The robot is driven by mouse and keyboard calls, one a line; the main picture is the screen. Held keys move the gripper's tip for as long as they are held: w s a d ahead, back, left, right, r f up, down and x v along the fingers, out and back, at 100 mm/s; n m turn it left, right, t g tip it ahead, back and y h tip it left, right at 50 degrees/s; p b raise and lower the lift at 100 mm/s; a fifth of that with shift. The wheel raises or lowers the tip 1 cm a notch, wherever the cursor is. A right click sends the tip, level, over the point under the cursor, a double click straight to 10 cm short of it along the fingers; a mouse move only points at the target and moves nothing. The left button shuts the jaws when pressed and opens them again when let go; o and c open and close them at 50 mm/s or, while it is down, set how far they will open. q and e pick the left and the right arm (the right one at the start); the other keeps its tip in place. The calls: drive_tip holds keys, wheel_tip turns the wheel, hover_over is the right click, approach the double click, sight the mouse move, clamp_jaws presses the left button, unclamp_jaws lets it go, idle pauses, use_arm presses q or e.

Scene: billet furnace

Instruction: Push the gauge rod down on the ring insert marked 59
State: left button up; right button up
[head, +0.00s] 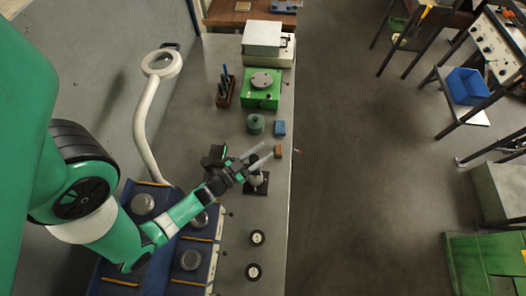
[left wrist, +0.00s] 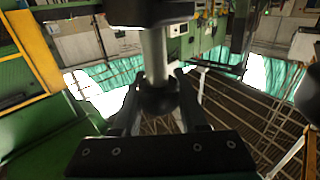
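In the left wrist view a grey metal rod (left wrist: 155,55) with a dark ball-shaped end (left wrist: 158,98) stands between my left fingers (left wrist: 160,92). The fingers flank the ball; I see no clear grip on it. My right gripper is not in view.
A lamp (head: 161,64) rises at left.

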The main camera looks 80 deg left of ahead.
use_arm(q)
drive_tip(key=o, duration=0.4)
drive_tip(key=shift+f, duration=0.1)
drive_tip(key=shift+p+v, duration=0.65)
drive_tip(key=shift+v, duration=3.15)
